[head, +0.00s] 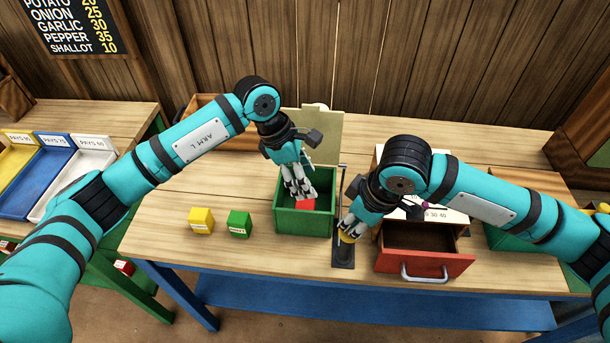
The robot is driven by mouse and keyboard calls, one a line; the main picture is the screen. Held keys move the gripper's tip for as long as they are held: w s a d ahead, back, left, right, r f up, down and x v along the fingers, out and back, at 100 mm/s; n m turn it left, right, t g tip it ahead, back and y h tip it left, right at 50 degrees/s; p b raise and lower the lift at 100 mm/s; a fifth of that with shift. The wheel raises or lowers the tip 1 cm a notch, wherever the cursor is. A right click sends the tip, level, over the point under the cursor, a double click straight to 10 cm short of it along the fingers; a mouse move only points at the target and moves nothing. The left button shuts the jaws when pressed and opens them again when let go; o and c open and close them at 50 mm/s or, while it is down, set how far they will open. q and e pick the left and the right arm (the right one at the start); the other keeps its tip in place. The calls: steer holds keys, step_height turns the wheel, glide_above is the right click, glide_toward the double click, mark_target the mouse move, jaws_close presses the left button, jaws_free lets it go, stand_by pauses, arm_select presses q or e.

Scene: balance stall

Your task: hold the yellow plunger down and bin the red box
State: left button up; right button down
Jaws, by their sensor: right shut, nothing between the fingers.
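The red box (306,204) is inside the green bin (303,222), whose pale lid (322,137) stands open at the back. My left gripper (301,190) points down into the bin with its fingertips right at the red box. Whether the fingers grip the box or are apart from it is not clear. The yellow plunger (347,238) is on a dark base (343,257) just right of the bin. My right gripper (351,226) is shut and empty, with its tip on top of the plunger and partly hiding it.
A yellow box (201,220) and a green box (239,223) stand on the table left of the bin. An open red drawer (425,263) juts out right of the plunger. Coloured trays (62,165) are on the left table. The front left tabletop is clear.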

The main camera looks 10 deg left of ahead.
arm_select(q)
steer(key=shift+o, duration=0.2)
steer(key=v, duration=1.2)
step_height(320, 180, up, 12)
steer(key=p, duration=1.2)
arm_select(e)
steer(key=w+a+v, duration=0.1)
steer(key=a+v, duration=0.1)
steer(key=v, duration=0.7)
steer(key=shift+r, duration=0.65)
steer(key=shift+w, duration=0.1)
steer(key=v, duration=1.2)
